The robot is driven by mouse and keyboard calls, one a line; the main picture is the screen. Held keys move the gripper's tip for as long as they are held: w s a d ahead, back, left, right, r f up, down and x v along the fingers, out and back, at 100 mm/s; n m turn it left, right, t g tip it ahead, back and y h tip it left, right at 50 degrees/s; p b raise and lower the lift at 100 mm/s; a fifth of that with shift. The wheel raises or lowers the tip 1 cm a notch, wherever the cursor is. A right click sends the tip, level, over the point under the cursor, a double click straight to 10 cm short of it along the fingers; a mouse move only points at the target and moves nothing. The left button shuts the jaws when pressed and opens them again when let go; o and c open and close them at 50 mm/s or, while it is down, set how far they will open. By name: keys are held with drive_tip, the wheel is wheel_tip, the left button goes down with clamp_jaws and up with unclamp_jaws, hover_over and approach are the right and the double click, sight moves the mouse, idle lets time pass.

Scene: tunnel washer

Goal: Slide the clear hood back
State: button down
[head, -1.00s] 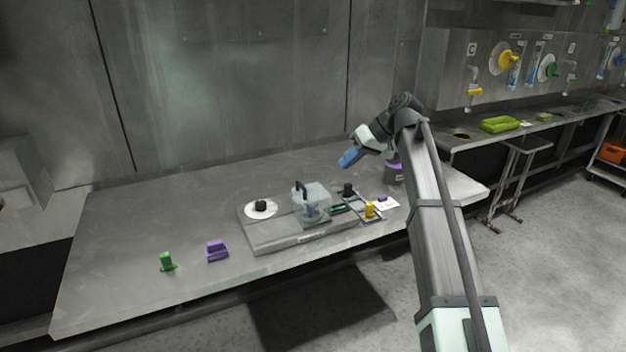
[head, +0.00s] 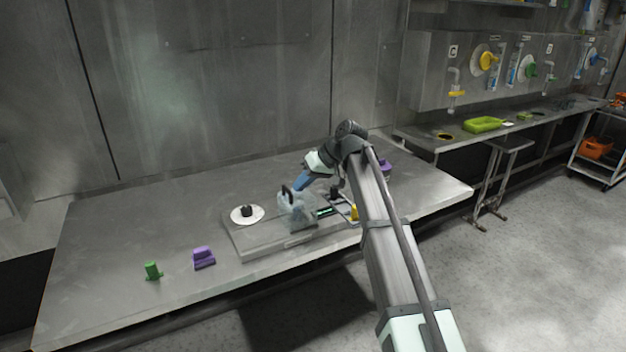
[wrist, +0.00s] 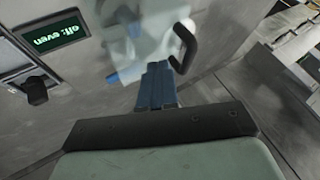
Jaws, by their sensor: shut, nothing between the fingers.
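The clear hood (head: 297,210) stands on the grey base plate (head: 262,244) on the bench, with a black handle (head: 286,193) at its upper left. My gripper (head: 299,185) is shut and empty, its blue fingers just above and behind the hood in the head view. In the wrist view the fingertips (wrist: 158,68) point at the hood (wrist: 140,28), and the black handle (wrist: 184,46) is just right of them. I cannot tell whether the fingers touch the hood. A blurred blue part shows through the hood.
A small green-lit display (wrist: 50,32) and a black knob (wrist: 34,90) are left in the wrist view. A white disc (head: 246,215) with a black knob lies left of the hood. Purple (head: 203,257) and green (head: 152,270) pieces sit on the bench front left. A yellow piece (head: 354,213) stands right.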

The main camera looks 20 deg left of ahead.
drive_tip(key=shift+s+a+r, duration=0.15)
drive_tip(key=shift+s+a, duration=0.25)
drive_tip(key=shift+s, duration=0.05)
drive_tip(key=s+a, duration=1)
drive_tip(key=shift+s, duration=0.15)
drive_tip(key=shift+a, duration=0.1)
